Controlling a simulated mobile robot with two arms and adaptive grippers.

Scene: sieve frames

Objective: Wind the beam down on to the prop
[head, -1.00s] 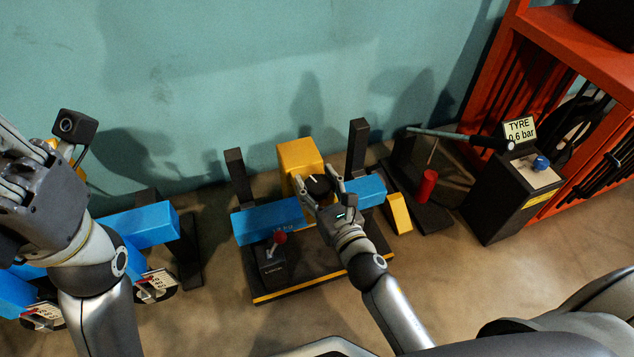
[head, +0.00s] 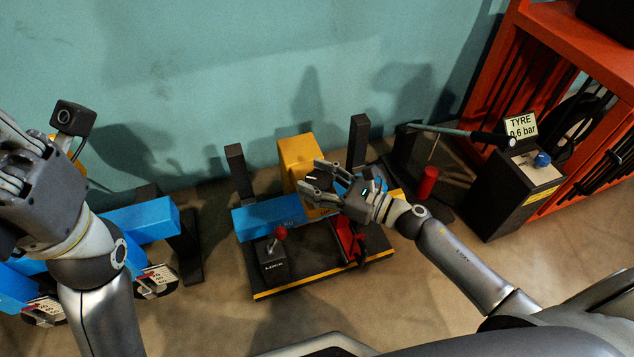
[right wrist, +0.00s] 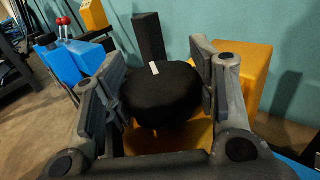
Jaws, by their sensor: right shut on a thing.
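The blue beam (head: 268,216) lies level between two dark posts, with a yellow housing (head: 297,152) at its middle. My right gripper (head: 311,177) is shut on a round black knob (right wrist: 162,98) with a white mark, in front of the yellow housing. A red stand (head: 347,240) is on the dark base below the beam's right part; it may be the prop. My arm partly hides it, so I cannot tell if they touch. My left gripper (head: 28,165) is raised at the left, away from the beam.
A lever with a red ball (head: 280,232) stands on a black box at the base's front left. A second blue beam (head: 143,224) is at the left. A red cylinder (head: 427,183) and a black tyre-pressure box (head: 508,197) are at the right. The front floor is clear.

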